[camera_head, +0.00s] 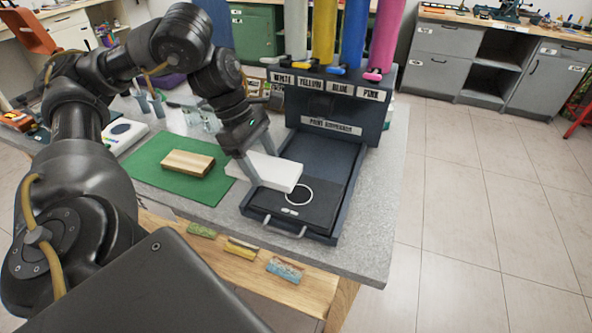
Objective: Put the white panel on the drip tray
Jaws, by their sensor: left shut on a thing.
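The white panel (274,172) is a flat white block in the middle of the head view. My left gripper (258,165) is shut on it, with one finger in front of its left part. The panel hangs over the left part of the dark drip tray (322,206) of the paint dispenser; whether it touches the tray cannot be told. The tray has a white ring mark and a metal handle at its front, and the panel covers part of its left side. My right gripper is not in view.
The paint dispenser (333,105) with several coloured tubes rises behind the tray. A wooden block (188,163) lies on a green mat (150,174) to the left. Glass jars and a white device (126,134) stand further left. Floor is open at right.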

